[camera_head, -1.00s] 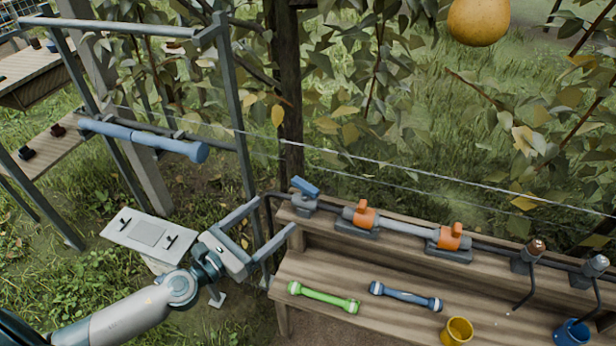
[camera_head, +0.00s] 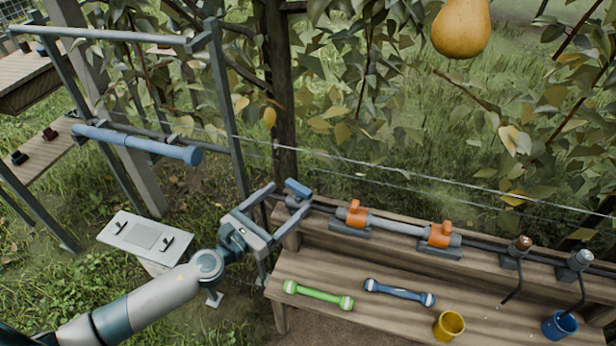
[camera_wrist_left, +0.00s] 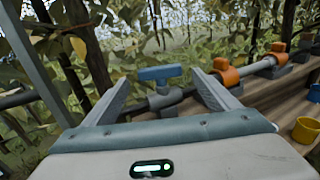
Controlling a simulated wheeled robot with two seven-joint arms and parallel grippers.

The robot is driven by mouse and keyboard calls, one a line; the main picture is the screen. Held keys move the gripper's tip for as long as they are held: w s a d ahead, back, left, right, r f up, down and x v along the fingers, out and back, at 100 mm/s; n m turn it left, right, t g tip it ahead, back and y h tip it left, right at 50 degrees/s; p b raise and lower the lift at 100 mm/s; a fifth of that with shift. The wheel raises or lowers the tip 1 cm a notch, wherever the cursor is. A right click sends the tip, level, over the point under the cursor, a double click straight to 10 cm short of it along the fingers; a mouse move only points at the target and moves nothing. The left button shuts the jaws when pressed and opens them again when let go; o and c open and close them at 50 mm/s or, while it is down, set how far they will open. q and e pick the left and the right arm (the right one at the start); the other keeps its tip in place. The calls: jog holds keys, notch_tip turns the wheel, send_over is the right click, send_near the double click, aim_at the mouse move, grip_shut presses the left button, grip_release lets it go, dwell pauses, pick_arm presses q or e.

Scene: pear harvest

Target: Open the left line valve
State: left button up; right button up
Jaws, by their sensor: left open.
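The line valve at the left end of the pipe has a blue bar handle (camera_head: 297,187) on a grey body. In the left wrist view the blue handle (camera_wrist_left: 160,73) lies crosswise, with its stem going down to the pipe. My left gripper (camera_head: 289,198) is open and empty, its fingertips close to this valve. In the left wrist view the handle shows between the two fingers, a little beyond them. I cannot tell whether they touch it. Two orange valve handles, one nearer (camera_head: 356,213) and one farther right (camera_head: 441,235), stand on the same pipe. My right gripper is not in view.
A wooden bench (camera_head: 390,318) carries a green-ended bar (camera_head: 318,295), a blue bar (camera_head: 399,292), a yellow cup (camera_head: 449,325) and a blue cup (camera_head: 559,325). A metal frame (camera_head: 231,120) with a blue roller (camera_head: 140,144) stands left. A pear (camera_head: 461,27) hangs above.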

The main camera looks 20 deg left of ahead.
aim_at(301, 187)
pick_arm(q)
jog(key=p+x, duration=0.1)
jog(key=x, duration=0.9)
jog(key=c, duration=1.1)
